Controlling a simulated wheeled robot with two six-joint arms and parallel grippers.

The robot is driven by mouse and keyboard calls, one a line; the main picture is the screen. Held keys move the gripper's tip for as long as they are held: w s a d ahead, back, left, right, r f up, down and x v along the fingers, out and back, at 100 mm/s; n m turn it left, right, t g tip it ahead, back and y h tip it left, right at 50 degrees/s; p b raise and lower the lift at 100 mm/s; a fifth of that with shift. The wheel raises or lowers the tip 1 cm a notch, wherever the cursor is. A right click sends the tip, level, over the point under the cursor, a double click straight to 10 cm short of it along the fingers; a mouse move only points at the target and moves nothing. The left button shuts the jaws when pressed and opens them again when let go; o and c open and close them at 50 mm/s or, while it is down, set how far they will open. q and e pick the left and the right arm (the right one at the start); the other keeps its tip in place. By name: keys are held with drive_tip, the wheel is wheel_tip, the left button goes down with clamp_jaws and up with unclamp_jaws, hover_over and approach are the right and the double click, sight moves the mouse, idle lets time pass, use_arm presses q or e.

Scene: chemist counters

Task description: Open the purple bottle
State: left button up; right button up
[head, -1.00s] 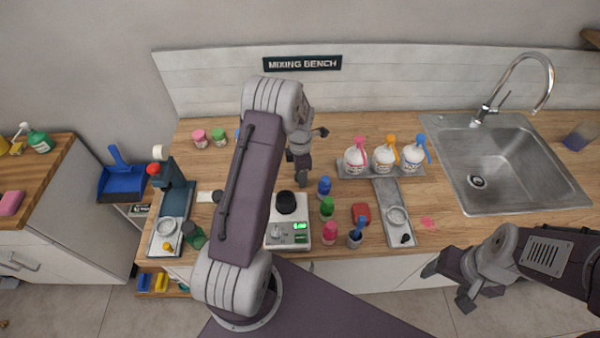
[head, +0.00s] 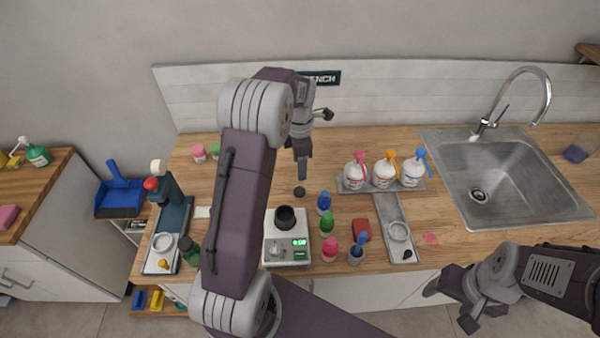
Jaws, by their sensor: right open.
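I see no clearly purple bottle; my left arm hides part of the bench. A blue bottle (head: 324,203), a green bottle (head: 327,222) and a pink bottle (head: 331,248) stand in a column right of the scale. My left gripper (head: 303,176) points down over the bench behind the scale; whether its jaws are open is unclear. A small dark round piece (head: 299,191) is just below its tip; I cannot tell whether they touch. A black cup (head: 285,218) stands on the scale (head: 287,254), its dark inside showing. My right gripper (head: 451,308) is open and empty in front of the bench.
White pump bottles (head: 385,173) stand on a grey tray at the back. A red block (head: 361,229) and a blue-topped container (head: 357,249) are right of the scale. The sink (head: 480,197) is at right. A stand (head: 174,212) is at left. Bench between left gripper and pump bottles is clear.

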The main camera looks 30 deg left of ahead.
use_arm(q)
drive_tip(key=s+d+m, duration=0.3)
drive_tip(key=s+m, duration=0.3)
drive_tip(key=m, duration=0.2)
drive_tip(key=s+d+f+m, duration=0.1)
drive_tip(key=s+d+m, duration=0.3)
drive_tip(key=s+m, duration=0.2)
drive_tip(key=s+d+m+t, duration=0.1)
drive_tip(key=s+d+m, duration=0.2)
drive_tip(key=s+m, duration=0.3)
drive_tip(key=shift+d+f+m, duration=0.15)
drive_tip(key=shift+d+m, duration=0.05)
drive_tip(key=shift+m, duration=1)
drive_tip(key=shift+d+f+m, duration=0.1)
drive_tip(key=shift+d+m, duration=0.1)
drive_tip(key=shift+m, duration=1)
drive_tip(key=shift+f+m, duration=0.1)
drive_tip(key=shift+m, duration=0.2)
